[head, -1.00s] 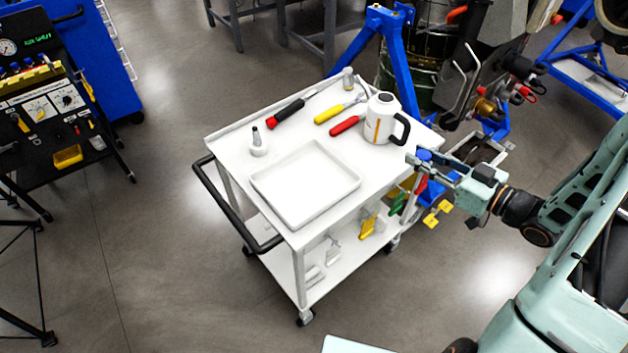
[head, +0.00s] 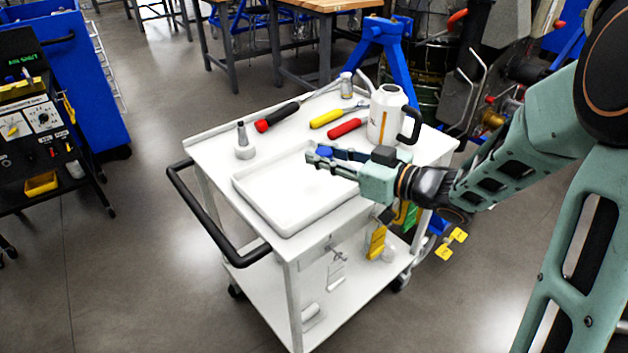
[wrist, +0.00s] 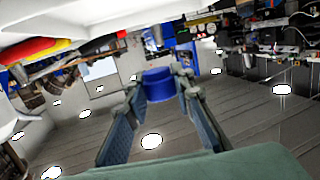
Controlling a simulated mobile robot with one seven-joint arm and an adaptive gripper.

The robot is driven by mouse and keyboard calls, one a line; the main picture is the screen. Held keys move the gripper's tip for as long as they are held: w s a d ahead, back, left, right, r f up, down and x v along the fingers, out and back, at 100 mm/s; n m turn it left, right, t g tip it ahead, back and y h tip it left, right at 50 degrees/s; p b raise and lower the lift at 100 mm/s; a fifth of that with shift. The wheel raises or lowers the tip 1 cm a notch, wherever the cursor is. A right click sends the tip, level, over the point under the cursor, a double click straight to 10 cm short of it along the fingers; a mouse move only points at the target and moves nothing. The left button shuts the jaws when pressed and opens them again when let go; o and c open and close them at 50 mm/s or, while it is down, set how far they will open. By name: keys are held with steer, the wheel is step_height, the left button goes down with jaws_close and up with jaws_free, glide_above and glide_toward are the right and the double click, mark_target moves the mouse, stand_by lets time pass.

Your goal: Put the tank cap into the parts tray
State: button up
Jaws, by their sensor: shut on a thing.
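The blue tank cap (wrist: 159,84) is between my gripper's fingertips in the wrist view. In the head view the blue cap (head: 326,152) is small and partly hidden by the fingers. My gripper (head: 322,160) is shut on it and comes from the right, over the back right part of the parts tray. The parts tray (head: 272,196) is a shallow white tray on the top of the white cart. It looks empty, and its right corner is partly hidden by my gripper. The cap looks held above the tray; the exact height is unclear.
On the cart (head: 207,151) behind the tray are a white jug (head: 388,115), a red-tipped screwdriver (head: 278,116), yellow (head: 327,117) and red-handled (head: 346,127) tools, and a small canister (head: 346,85). A grey nozzle-topped piece (head: 243,143) stands left of the tray.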

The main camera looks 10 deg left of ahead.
steer(key=shift+s+a+f+b, duration=0.25)
steer(key=shift+a+f+b, duration=0.1)
steer(key=shift+a, duration=0.1)
steer(key=shift+s+a+f+b, duration=0.2)
steer(key=shift+a+b, duration=0.15)
steer(key=shift+a, duration=0.1)
